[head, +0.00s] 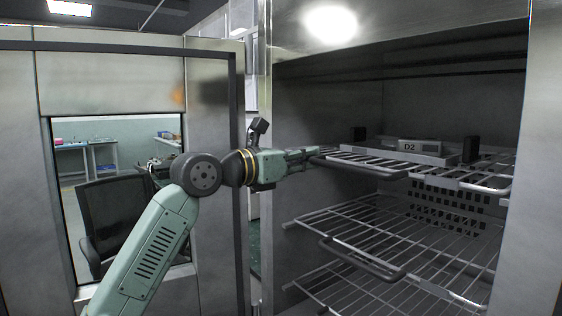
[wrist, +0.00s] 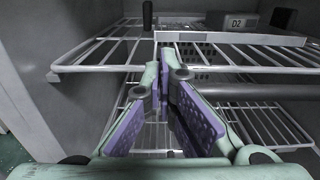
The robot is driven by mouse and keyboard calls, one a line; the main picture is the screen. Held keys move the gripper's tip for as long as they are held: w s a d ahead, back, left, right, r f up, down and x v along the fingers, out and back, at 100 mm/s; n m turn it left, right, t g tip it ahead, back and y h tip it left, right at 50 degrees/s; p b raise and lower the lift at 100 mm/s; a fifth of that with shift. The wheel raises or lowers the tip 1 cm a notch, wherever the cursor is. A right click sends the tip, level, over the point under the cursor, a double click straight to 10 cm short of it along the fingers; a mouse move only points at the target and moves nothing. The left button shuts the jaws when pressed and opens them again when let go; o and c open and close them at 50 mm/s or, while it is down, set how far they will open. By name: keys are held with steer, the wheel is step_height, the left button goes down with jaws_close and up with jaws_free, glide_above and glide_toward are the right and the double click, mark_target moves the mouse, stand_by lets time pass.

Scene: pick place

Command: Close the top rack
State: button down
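The top rack (head: 473,184) is a wire shelf inside the steel cabinet. It sticks out toward the front, with a dark bar handle (head: 365,168) along its front edge. In the wrist view the rack (wrist: 98,67) lies ahead of the fingers, and a thick bar (wrist: 262,91) runs to the right from beside them. My gripper (head: 317,153) is at the left end of the handle. In the wrist view my gripper (wrist: 163,65) shows purple pads with their tips close together. Contact with the bar, and whether anything is between the tips, cannot be told.
A grey box marked D2 (head: 420,147) sits on the top rack, with dark blocks (head: 470,149) beside it. Lower racks (head: 400,245) are below, one with its own handle (head: 362,260). The open cabinet door (head: 215,235) stands left, beside my arm. The cabinet's right wall (head: 530,200) bounds the opening.

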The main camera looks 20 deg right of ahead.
steer(key=shift+x, duration=1.7)
